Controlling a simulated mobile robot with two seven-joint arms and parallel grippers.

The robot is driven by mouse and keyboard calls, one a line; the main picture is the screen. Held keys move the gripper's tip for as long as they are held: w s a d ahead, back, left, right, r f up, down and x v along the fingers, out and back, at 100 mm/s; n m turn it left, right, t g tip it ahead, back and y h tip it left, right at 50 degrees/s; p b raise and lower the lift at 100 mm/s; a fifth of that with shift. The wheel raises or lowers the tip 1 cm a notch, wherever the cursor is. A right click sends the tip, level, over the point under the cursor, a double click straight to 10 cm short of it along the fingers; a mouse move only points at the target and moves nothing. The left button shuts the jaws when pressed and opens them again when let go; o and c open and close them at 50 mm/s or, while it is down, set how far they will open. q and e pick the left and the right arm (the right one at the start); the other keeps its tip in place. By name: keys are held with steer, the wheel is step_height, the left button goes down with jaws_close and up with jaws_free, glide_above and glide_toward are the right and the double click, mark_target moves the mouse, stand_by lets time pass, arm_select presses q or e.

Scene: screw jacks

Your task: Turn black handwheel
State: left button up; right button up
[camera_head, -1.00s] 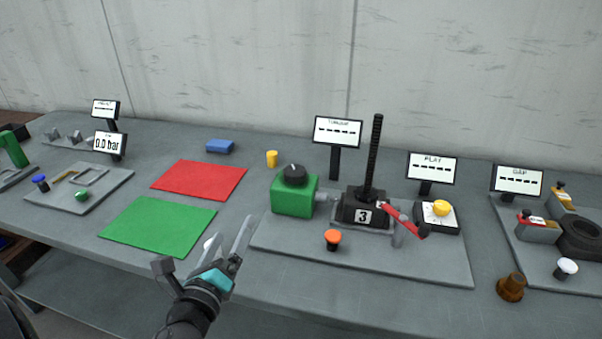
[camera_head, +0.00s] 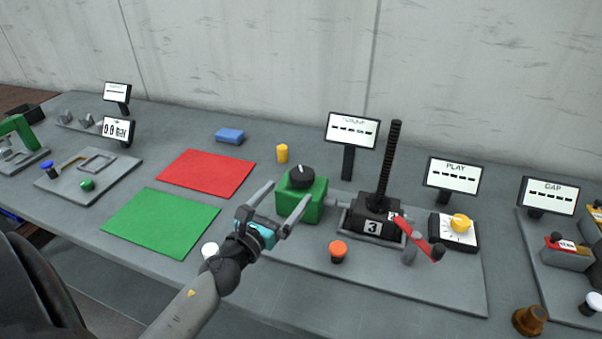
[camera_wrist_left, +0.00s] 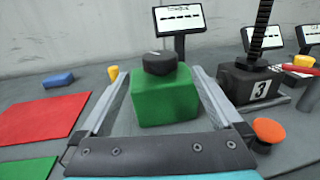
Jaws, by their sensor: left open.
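The black handwheel (camera_head: 301,176) is a round black knob with a white mark, on top of a green box (camera_head: 314,207) on the grey base plate in the head view. In the left wrist view the handwheel (camera_wrist_left: 160,63) and the green box (camera_wrist_left: 166,98) sit ahead, seen between the fingers. My left gripper (camera_head: 284,207) is open and empty; its fingers point at the green box from the front left. Whether they touch the box cannot be told. My right gripper is not in view.
Right of the green box stands a black jack (camera_head: 371,218) marked 3 with a tall screw and red lever (camera_head: 428,245). An orange button (camera_head: 338,248) lies in front. Display screens stand behind. Green (camera_head: 160,223) and red mats lie left.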

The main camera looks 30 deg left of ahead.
mark_target(296, 183)
arm_select(q)
steer(key=w, duration=0.6)
steer(key=shift+w+a, duration=0.1)
steer(key=shift+a, duration=0.15)
steer(key=shift+w, duration=0.7)
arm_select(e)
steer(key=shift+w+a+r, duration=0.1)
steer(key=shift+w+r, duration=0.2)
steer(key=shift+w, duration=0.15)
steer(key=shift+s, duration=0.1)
arm_select(q)
steer(key=shift+c, duration=1.2)
steer(key=c, duration=1.1)
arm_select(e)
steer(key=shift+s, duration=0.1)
arm_select(q)
steer(key=shift+a, duration=0.1)
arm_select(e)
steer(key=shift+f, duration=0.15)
